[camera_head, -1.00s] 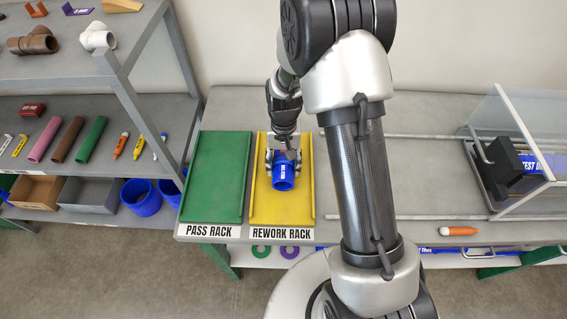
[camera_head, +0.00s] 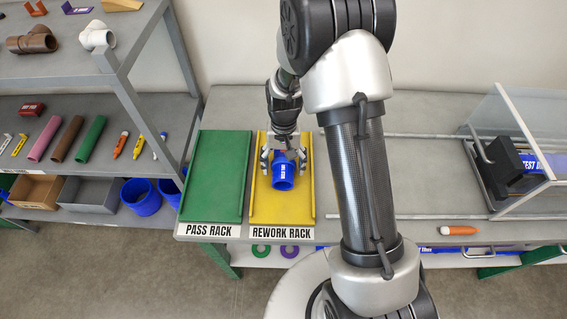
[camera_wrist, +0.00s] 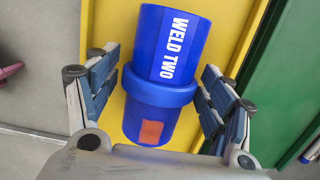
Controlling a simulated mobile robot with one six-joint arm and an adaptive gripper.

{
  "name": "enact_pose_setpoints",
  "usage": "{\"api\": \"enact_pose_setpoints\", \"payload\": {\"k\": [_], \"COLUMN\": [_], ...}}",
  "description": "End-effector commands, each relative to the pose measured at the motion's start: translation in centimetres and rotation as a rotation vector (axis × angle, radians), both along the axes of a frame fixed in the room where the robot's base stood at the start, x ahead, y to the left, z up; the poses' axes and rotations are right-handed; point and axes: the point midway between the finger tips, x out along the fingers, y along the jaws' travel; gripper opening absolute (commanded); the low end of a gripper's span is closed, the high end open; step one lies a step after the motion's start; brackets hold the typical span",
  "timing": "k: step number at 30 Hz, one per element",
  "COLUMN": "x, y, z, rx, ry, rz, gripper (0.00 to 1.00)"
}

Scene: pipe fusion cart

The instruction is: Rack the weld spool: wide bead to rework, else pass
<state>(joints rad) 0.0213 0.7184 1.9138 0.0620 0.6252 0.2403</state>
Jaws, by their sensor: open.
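The blue weld spool (camera_head: 284,180) lies on the yellow rework rack (camera_head: 261,205). In the wrist view the spool (camera_wrist: 168,89) is lettered "WELD TWO", has a wide raised band around its middle and an orange-red patch near one end. My gripper (camera_head: 284,160) is open over the rework rack, its fingers on both sides of the spool. In the wrist view gaps show between the fingers and the spool. The green pass rack (camera_head: 215,178) beside it on the left is empty.
A shelf unit (camera_head: 85,110) with pipe pieces, markers and bins stands at the left. A clear-walled test station (camera_head: 510,150) with a black clamp is at the right of the bench. An orange marker (camera_head: 459,230) lies near the front edge. Rails run along the bench.

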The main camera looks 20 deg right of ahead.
Motion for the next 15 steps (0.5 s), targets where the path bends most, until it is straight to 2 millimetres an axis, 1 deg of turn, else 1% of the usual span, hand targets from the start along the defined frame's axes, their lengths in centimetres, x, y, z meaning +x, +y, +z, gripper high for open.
{"api": "enact_pose_setpoints", "payload": {"k": [5,8,11,14,15], "x": [0.0,0.1,0.3,0.5,0.7], "y": [0.0,0.0,-0.1,-0.1,-0.2], "z": [0.0,0.4,1.5,3.4,4.3], "rx": [0.0,0.0,0.0,0.0,0.0], "ry": [0.0,-0.001,-0.004,-0.005,-0.006], "rz": [0.0,0.0,0.0,0.0,0.0], "gripper": [0.75,0.75,0.75,0.75,0.75]}}
